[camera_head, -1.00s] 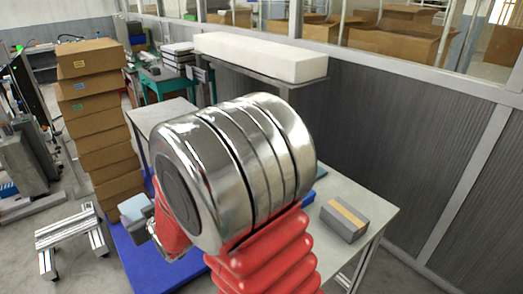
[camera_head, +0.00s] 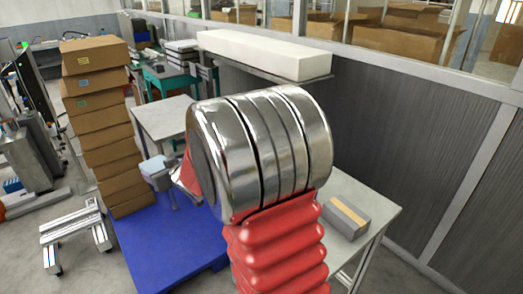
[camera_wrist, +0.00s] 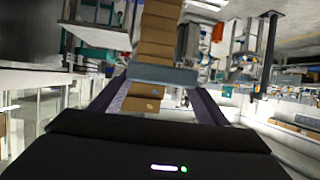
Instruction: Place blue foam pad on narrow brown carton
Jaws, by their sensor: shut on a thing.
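The blue foam pad (camera_head: 155,166) is pale blue-grey and held out beyond my arm in the head view. It spans my fingertips as a flat bar in the wrist view (camera_wrist: 163,74). My gripper (camera_head: 172,184) is shut on it, partly hidden by my arm. Brown cartons (camera_head: 103,130) stand in a tall, slightly uneven stack at the left. Brown cartons also show beyond the pad in the wrist view (camera_wrist: 157,42). I cannot tell which carton is the narrow one.
A blue pallet (camera_head: 165,245) lies on the floor below. A grey table behind my arm carries a grey box (camera_head: 346,217) with a tan stripe. A long white block (camera_head: 265,52) lies on a shelf at the back. A metal frame (camera_head: 75,235) stands at the left.

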